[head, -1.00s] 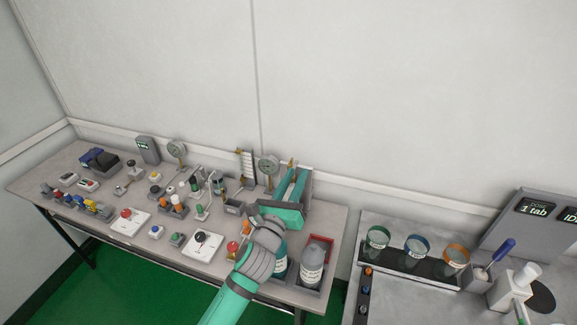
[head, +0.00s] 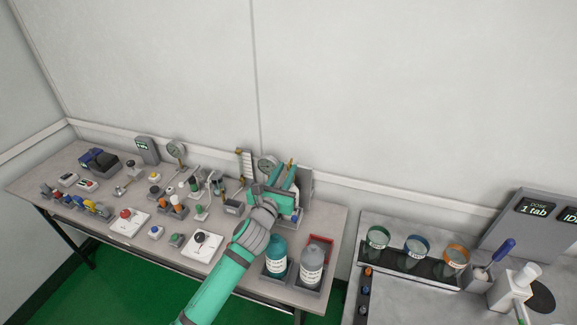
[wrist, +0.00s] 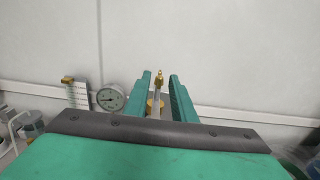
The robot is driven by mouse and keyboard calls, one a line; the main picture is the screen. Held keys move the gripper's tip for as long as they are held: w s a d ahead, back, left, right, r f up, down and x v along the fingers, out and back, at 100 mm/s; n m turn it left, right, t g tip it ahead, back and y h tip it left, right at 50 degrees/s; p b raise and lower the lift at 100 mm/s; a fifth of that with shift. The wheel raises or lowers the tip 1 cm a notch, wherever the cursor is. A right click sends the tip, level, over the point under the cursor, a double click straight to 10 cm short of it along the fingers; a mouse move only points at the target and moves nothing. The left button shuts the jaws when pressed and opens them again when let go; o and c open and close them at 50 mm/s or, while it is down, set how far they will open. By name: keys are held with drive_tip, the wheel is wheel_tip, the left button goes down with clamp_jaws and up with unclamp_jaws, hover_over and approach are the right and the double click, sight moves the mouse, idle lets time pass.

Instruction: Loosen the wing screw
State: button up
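My gripper (head: 283,172) is at the back right of the left bench. Its two teal fingers are apart, and nothing is clamped between them. In the wrist view, a slim upright post with a brass top fitting (wrist: 159,76) shows in the gap between the fingers, with a round brass part (wrist: 155,106) lower down. The brass top also shows in the head view (head: 290,162). Which brass part is the wing screw, I cannot tell for sure. The lower post and its base are hidden by my gripper. Contact with the fingers is not visible.
A dial gauge (wrist: 110,98) stands just left of the fingers, with a scale plate (wrist: 77,92) beyond it. Teal (head: 276,250) and grey (head: 312,262) bottles stand at the front right of the bench (head: 325,222). Several switches and knobs cover its left part. The wall is behind.

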sight(290, 164)
drive_tip(key=shift+x, duration=1.45)
clamp_jaws()
drive_tip(key=shift+d+n+y, duration=0.2)
drive_tip(key=shift+n+y, duration=0.2)
drive_tip(key=shift+y, duration=0.2)
